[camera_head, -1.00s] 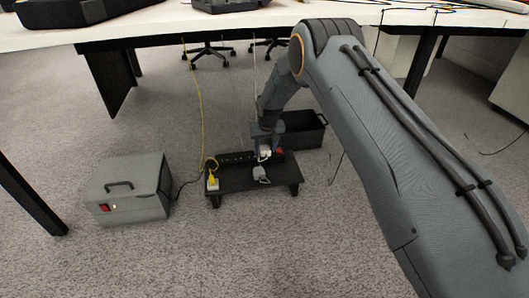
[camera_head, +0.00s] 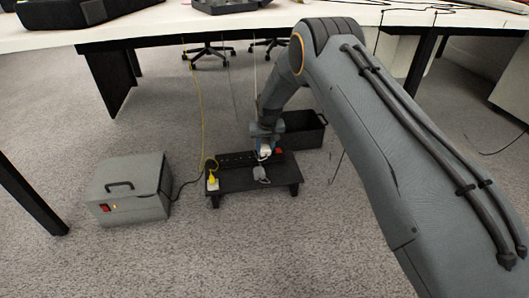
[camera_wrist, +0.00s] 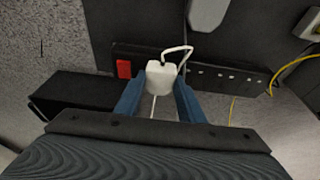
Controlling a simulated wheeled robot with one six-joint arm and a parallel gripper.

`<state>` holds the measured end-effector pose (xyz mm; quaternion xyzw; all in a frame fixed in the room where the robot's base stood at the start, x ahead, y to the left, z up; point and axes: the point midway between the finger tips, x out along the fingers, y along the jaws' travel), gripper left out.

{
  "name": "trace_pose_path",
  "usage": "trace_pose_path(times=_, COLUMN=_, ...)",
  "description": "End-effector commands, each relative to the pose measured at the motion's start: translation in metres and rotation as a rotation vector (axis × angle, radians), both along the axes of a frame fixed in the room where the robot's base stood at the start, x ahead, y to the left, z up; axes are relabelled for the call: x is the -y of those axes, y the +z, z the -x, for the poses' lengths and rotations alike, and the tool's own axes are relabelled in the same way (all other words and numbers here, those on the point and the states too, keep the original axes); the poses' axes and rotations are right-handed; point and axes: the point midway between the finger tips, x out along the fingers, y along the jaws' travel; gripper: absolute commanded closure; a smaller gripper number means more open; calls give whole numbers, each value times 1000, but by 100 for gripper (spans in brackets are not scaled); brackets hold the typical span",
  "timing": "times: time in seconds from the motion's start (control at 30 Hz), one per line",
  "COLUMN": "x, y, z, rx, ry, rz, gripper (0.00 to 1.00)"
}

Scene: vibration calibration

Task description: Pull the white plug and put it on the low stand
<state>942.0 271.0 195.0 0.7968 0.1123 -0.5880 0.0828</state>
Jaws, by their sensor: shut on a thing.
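The white plug (camera_wrist: 161,78) sits between the blue fingers of my gripper (camera_wrist: 157,92), which is shut on it. A white cord loops from the plug toward a grey rounded thing (camera_wrist: 207,12). The plug is in front of or over the black power strip (camera_wrist: 222,75); I cannot tell whether its pins are in a socket. In the head view, the white plug (camera_head: 265,151) shows small under my gripper (camera_head: 266,144), at the back of the low black stand (camera_head: 232,180). The grey thing (camera_head: 261,174) rests on the stand.
A red switch (camera_wrist: 124,69) is at one end of the strip. A yellow plug (camera_head: 212,177) with a yellow cord is at the stand's left corner. A grey box (camera_head: 130,190) stands left, and a black open bin (camera_head: 304,130) behind right. The stand's middle is mostly bare.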

Motion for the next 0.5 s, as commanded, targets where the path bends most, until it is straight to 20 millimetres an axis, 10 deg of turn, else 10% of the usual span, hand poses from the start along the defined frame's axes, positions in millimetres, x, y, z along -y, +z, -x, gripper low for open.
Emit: trace_pose_path(times=0.5, x=0, y=6, z=0, rx=0, ry=0, rz=0, gripper=86)
